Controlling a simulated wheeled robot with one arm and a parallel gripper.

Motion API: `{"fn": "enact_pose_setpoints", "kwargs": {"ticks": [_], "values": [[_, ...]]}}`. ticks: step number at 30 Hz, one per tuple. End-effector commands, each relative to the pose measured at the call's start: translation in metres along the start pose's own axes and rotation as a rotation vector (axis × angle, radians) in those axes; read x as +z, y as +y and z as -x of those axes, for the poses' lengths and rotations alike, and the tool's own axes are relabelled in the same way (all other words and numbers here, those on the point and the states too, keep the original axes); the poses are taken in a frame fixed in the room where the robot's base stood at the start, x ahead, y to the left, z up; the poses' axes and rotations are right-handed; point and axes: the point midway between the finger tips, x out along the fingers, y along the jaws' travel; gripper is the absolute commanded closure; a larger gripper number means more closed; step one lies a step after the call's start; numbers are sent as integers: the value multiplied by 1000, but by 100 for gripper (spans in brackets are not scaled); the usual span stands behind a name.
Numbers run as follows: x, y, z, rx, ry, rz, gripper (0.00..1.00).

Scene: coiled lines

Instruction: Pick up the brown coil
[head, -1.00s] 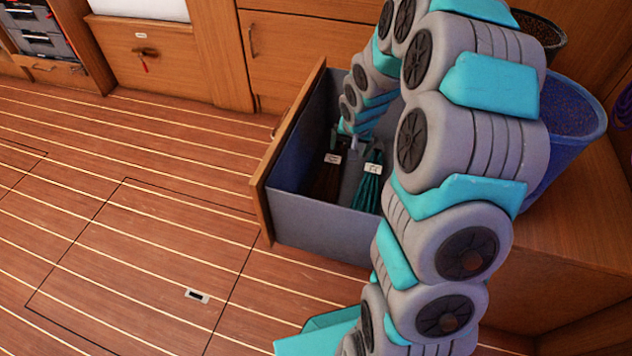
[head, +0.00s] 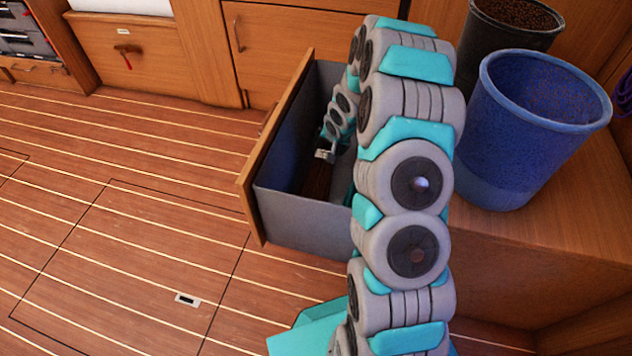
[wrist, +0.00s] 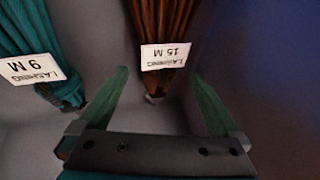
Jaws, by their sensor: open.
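The brown coil (wrist: 160,25) hangs or lies in the open drawer (head: 305,222), with a white label (wrist: 166,56) reading "LASHING 15 M". It also shows in the head view (head: 317,180), partly hidden by my arm. My gripper (wrist: 163,95) is open, its two green fingers pointing toward the coil. The coil's labelled end lies between and just beyond the fingertips, with nothing seen gripped. A teal coil (wrist: 25,35) labelled "LASHING 9 M" is to the left in the wrist view; my arm hides it in the head view.
Grey drawer walls surround the coils closely. A blue bucket (head: 520,150) and a dark bucket (head: 490,45) stand on the wooden top to the right. The plank floor (head: 120,240) left of the drawer is clear.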

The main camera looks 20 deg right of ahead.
Motion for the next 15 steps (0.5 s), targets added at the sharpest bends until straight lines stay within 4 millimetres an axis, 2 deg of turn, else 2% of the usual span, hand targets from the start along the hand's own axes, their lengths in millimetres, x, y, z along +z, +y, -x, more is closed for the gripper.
{"fn": "enact_pose_setpoints", "kwargs": {"ticks": [1, 6, 15], "values": [[2, 3, -9, 2, -2, 0, 1], [4, 3, -26, 3, -5, -1, 1], [3, 2, -30, 2, -3, -1, 1]]}}
